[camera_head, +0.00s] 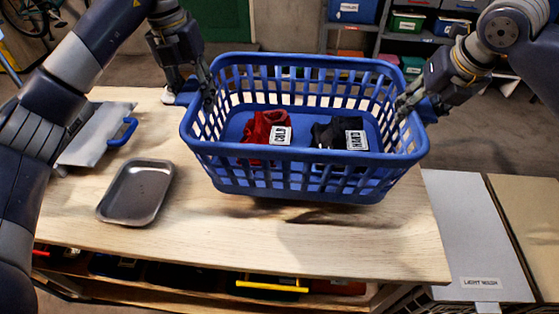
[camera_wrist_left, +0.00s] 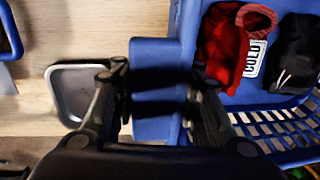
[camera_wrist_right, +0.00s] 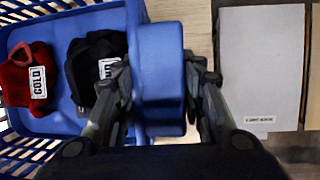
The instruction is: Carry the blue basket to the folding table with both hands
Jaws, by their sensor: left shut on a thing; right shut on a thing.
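The blue basket (camera_head: 305,172) is a slatted laundry basket, roughly level over the wooden tabletop (camera_head: 100,225). A shadow shows below it; I cannot tell for sure whether its bottom touches the wood. Inside lie a red cloth (camera_head: 257,130) tagged COLD and a black cloth (camera_head: 325,133) tagged HAND. My left gripper (camera_head: 206,94) is shut on the basket's left side; the left wrist view shows its fingers around a blue handle (camera_wrist_left: 155,75). My right gripper (camera_head: 407,104) is shut on the right side, around the other blue handle (camera_wrist_right: 160,65).
A metal tray (camera_head: 137,192) and a grey board with a blue handle (camera_head: 123,132) lie on the wood, left of the basket. A grey lid marked LIGHT WASH (camera_head: 470,235) stands at the right. Shelves with bins (camera_head: 408,23) are behind. The front tabletop is clear.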

